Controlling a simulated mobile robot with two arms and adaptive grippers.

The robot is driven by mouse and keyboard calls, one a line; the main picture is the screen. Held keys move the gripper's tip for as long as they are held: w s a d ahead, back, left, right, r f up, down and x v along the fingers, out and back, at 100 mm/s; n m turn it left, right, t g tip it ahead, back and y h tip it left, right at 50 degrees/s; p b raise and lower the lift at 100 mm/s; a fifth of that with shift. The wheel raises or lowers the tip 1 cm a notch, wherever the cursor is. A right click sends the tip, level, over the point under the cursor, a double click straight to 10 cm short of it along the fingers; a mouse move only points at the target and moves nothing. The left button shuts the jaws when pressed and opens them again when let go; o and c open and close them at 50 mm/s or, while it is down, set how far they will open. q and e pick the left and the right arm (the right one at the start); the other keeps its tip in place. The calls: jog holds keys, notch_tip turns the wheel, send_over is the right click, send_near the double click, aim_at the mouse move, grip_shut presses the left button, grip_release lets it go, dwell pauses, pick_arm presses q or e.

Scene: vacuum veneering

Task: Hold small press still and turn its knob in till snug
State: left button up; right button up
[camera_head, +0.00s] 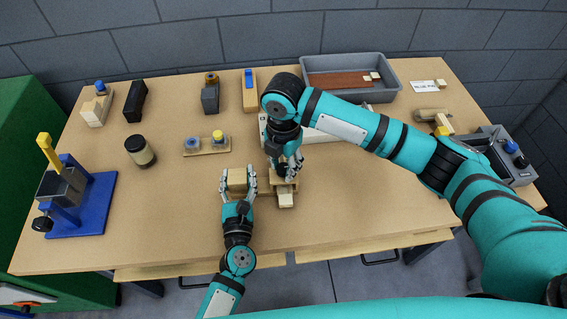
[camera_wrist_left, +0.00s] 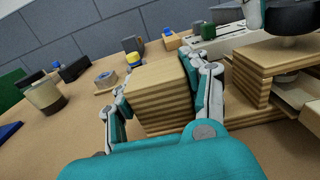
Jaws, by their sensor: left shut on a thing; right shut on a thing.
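The small press (camera_head: 265,192) is wooden and stands on the table in front of me. Its layered wooden block (camera_wrist_left: 160,98) rises at the left and its open frame (camera_wrist_left: 270,58) at the right. My left gripper (camera_head: 238,178) is shut on the block, one finger on each side. My right gripper (camera_head: 286,172) comes down over the frame and is shut on the dark knob (camera_wrist_left: 300,17). The fingers mostly hide the knob in the head view. A pale wooden piece (camera_head: 286,200) sticks out of the frame's front; how tightly it is clamped cannot be told.
A long pale fixture (camera_head: 318,134) lies just behind the right gripper. A blue press (camera_head: 80,205) is at the far left, a grey tray (camera_head: 388,76) at the back. The front table is clear.

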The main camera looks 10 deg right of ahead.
jog(key=m, duration=0.4)
jog(key=shift+r+m, duration=0.1)
jog(key=shift+m, duration=0.2)
jog(key=m, duration=0.4)
jog(key=shift+m, duration=0.3)
jog(key=m, duration=0.4)
jog(key=shift+w+m, duration=0.1)
jog(key=shift+m, duration=0.2)
jog(key=m, duration=1.3)
jog(key=shift+d+m, duration=0.1)
jog(key=shift+m, duration=0.2)
jog(key=m, duration=0.4)
jog(key=shift+m, duration=2.5)
